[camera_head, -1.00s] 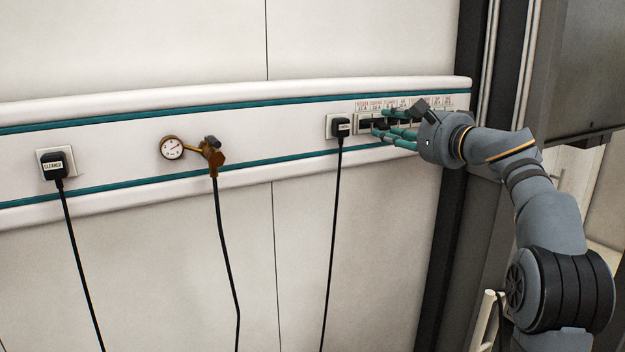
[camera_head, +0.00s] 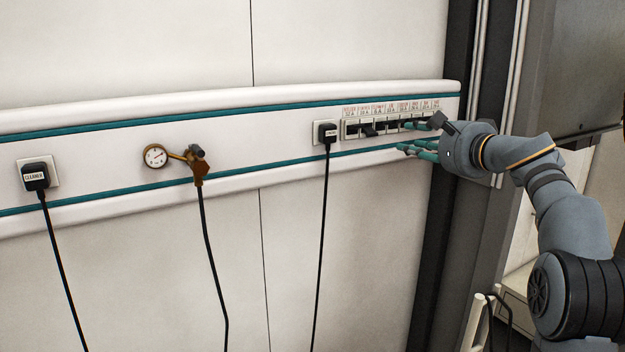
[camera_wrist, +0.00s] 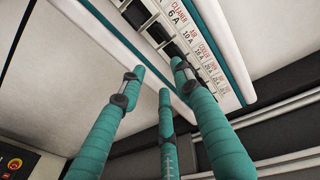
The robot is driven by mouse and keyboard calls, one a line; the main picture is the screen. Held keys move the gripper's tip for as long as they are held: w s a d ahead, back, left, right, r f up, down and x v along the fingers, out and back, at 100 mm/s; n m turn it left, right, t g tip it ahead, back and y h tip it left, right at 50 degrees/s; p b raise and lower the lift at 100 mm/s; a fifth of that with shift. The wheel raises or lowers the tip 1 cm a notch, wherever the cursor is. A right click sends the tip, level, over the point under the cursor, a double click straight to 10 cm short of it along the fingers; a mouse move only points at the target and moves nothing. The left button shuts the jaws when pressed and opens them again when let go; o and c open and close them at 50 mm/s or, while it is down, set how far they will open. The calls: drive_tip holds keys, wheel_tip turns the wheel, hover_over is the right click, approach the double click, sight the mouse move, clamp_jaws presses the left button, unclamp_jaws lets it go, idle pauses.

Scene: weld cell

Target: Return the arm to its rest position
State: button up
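My gripper (camera_head: 410,137) is at the right end of the wall rail, in front of the right part of the breaker row (camera_head: 385,127). Its teal fingers are apart with nothing between them. In the wrist view my gripper (camera_wrist: 158,74) shows three spread fingers, with the labelled breaker row (camera_wrist: 165,32) beyond them. I cannot tell whether a fingertip touches the panel. My arm reaches in from the right, bent at the elbow. Some breakers at the right end are partly hidden by the fingers.
The rail carries a cleaner plug (camera_head: 35,177), a gauge (camera_head: 155,157) with a brass valve (camera_head: 198,165), and another black plug (camera_head: 327,132). Black cables hang from them. A dark post (camera_head: 440,190) stands behind my gripper. A red button (camera_wrist: 15,163) shows in the wrist view.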

drive_tip(key=d+f+g+h+p, duration=0.1)
drive_tip(key=d+f+g+p, duration=0.1)
drive_tip(key=f, duration=0.6)
drive_tip(key=shift+d+f, duration=0.15)
drive_tip(key=shift+d, duration=0.55)
idle(1.4)
